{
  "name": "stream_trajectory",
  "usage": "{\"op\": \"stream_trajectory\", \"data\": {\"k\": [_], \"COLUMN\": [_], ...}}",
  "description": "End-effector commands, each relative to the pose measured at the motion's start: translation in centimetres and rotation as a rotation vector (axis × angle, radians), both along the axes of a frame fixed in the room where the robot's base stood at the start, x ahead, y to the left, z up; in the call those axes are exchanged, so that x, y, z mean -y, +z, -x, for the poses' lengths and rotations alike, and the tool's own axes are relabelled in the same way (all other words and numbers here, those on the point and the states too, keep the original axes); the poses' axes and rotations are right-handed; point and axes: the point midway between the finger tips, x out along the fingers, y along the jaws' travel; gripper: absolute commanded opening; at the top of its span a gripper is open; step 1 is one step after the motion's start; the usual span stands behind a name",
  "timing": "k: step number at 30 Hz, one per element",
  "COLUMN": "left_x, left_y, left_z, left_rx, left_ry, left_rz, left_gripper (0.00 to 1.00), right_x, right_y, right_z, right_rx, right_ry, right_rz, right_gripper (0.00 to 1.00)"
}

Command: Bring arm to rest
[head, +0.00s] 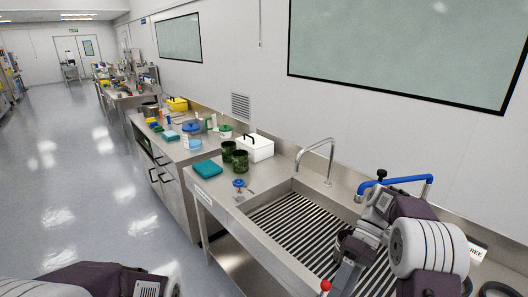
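My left arm (95,279) shows only as dark purple and white links along the bottom left edge; its gripper is outside the picture. My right arm (428,248), white and dark purple, reaches in at the lower right over the sink side of the bench. Its grey and dark end (352,254) is over the ribbed sink area, partly covered by its own links. Its fingers cannot be made out clearly, so whether they are open or shut is hidden. No object is clearly seen held.
A steel bench (222,188) carries a teal folded cloth (207,168), dark green jars (240,161), a white box (257,147) and a small blue-topped item (238,184). A tap (329,160) and a blue bar (395,181) rise behind the sink (290,222). The floor at left is clear.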

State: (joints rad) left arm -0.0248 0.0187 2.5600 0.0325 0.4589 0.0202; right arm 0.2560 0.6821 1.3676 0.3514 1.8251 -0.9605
Motion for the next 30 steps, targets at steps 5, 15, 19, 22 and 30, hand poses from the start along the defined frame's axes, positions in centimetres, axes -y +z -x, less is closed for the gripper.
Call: {"op": "stream_trajectory", "data": {"k": [5, 15, 19, 22, 30], "left_x": [0.0, 0.0, 0.0, 0.0, 0.0], "left_y": [0.0, 0.0, 0.0, 0.0, 0.0], "left_z": [0.0, 0.0, 0.0, 0.0, 0.0], "left_rx": [0.0, 0.0, 0.0, 0.0, 0.0], "left_ry": [0.0, 0.0, 0.0, 0.0, 0.0], "left_rz": [0.0, 0.0, 0.0, 0.0, 0.0], "left_gripper": [0.51, 0.51, 0.51, 0.51, 0.51], "right_x": [-3.1, -0.8, -0.4, -0.4, -0.4], "right_y": [-0.1, -9.5, -9.9, -9.8, -9.8], "right_z": [4.1, 10.8, 7.8, 7.3, 7.3], "right_rx": [0.096, 0.393, 0.485, 0.483, 0.48], "right_ry": [-0.002, -0.452, -0.636, -0.69, -0.691], "right_rz": [0.209, 0.66, 0.674, 0.677, 0.678], "right_gripper": [0.51, 0.51, 0.51, 0.51, 0.51]}}
